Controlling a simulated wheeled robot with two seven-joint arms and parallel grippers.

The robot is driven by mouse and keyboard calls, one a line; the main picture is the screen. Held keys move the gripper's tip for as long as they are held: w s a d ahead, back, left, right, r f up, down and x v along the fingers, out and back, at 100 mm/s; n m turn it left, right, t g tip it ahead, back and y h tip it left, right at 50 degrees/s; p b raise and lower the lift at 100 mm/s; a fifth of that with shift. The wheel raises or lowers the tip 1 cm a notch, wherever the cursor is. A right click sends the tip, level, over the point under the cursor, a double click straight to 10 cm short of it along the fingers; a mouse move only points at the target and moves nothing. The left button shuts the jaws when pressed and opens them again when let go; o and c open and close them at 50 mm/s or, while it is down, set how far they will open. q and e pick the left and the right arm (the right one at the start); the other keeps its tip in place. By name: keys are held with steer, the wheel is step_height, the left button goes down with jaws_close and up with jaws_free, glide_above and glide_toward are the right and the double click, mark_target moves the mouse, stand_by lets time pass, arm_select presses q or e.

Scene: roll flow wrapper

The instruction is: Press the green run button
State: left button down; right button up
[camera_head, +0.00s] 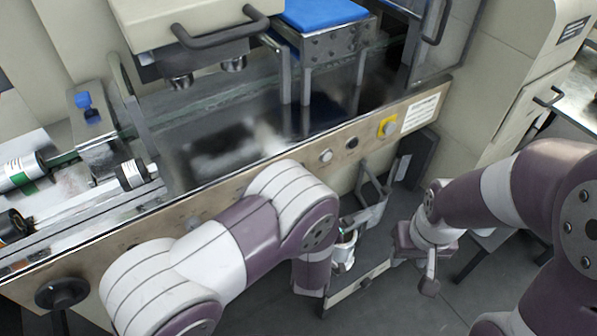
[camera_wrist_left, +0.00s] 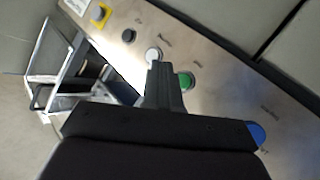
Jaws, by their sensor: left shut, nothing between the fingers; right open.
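The green run button (camera_wrist_left: 187,80) shows in the left wrist view on the metal control panel (camera_wrist_left: 215,88), partly behind my fingers. My left gripper (camera_wrist_left: 161,68) is shut and empty. Its fingertips overlap the panel in that view, between the green button and a white button (camera_wrist_left: 153,54). I cannot tell whether they touch anything. In the head view, my left arm covers the part of the panel where the green button would be, and I cannot make out the left fingers. My right gripper (camera_head: 427,270) is open and empty, away from the panel over the floor.
Along the panel are a black button (camera_wrist_left: 129,35), a yellow-backed button (camera_wrist_left: 101,12) and a blue button (camera_wrist_left: 257,134). The white button also shows in the head view (camera_head: 326,156). A metal frame (camera_wrist_left: 55,70) stands beside the panel. Grey floor (camera_head: 395,305) is open in front.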

arm_select(q)
steer(key=w+a+b, duration=0.1)
steer(key=w+a, duration=0.3)
steer(key=w, duration=0.3)
steer(key=shift+a, duration=0.35)
arm_select(e)
steer(key=shift+d+f, duration=0.25)
steer(key=shift+f, duration=0.4)
arm_select(q)
steer(key=shift+w, duration=0.1)
stand_by(1.4)
steer(key=shift+w+a, duration=0.25)
steer(key=shift+w, duration=0.1)
arm_select(e)
steer(key=shift+f, duration=0.1)
